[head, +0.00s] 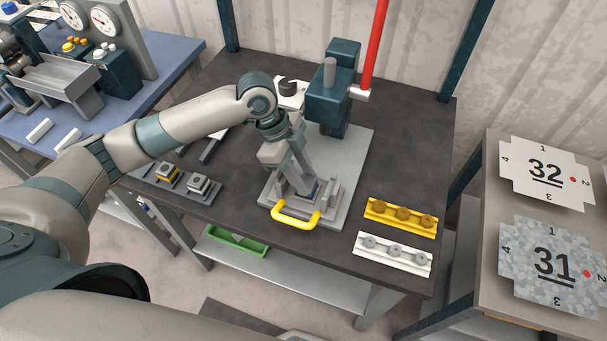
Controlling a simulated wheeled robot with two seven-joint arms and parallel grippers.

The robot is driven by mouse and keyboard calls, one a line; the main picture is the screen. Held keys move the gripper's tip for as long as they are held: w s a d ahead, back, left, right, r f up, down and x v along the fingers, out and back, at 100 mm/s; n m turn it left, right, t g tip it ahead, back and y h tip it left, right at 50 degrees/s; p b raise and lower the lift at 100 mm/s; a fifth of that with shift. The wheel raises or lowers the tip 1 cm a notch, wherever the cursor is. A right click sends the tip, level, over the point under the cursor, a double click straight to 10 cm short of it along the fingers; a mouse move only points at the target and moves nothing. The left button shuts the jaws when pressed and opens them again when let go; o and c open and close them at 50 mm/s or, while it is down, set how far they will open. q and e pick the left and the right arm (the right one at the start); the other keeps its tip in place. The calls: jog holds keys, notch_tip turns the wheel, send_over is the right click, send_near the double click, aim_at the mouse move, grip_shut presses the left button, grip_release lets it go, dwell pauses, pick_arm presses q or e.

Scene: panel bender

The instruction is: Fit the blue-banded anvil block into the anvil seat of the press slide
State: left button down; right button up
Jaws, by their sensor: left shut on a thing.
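My left gripper (302,183) points down over the press slide (333,212), the grey plate with a yellow handle (296,218) at its front. It is shut on the blue-banded anvil block (314,192), of which only a small dark-blue part shows between the fingers. The block is at or just above the anvil seat in the slide; the fingers hide whether it sits fully down. The press (335,95) stands behind, teal with a red lever (376,40). My right gripper is not in view.
A grey holder (205,195) with a yellow-banded block (168,174) and a pale-banded block (198,184) lies left. Yellow (401,215) and white (394,254) racks of round parts lie right.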

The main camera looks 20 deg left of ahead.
pick_arm(q)
jog(key=shift+f, duration=0.15)
dwell(0.4)
jog(key=c, duration=1.2)
grip_release()
jog(key=shift+a+r, duration=0.3)
jog(key=shift+r, duration=0.35)
jog(key=b+v, duration=0.3)
jog(key=v, duration=1.3)
jog(key=shift+s+f, duration=0.1)
